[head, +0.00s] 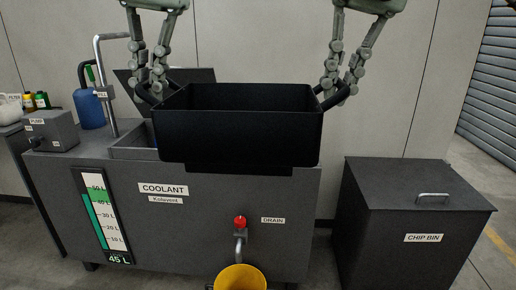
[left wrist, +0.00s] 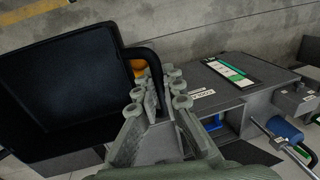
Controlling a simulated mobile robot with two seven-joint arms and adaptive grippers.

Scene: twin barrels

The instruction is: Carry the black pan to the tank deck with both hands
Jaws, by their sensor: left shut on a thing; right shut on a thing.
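The black pan (head: 240,125) is a deep rectangular tray in the middle of the head view, held up level in front of and above the coolant tank (head: 150,215). The left wrist view shows its inside (left wrist: 70,90), which looks empty. My left gripper (head: 150,92) is shut on the pan's left handle; it also shows in the left wrist view (left wrist: 160,95) around the curved black bar. My right gripper (head: 340,92) is shut on the right handle. The pan hides much of the tank deck (head: 130,140); whether the pan touches it I cannot tell.
A chip bin (head: 400,195) with a lid handle stands right of the tank. A pump (head: 55,130), blue container (head: 89,108) and bent pipe (head: 103,80) are at the tank's left end. A yellow bucket (head: 240,278) stands below the red-knobbed drain (head: 240,222).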

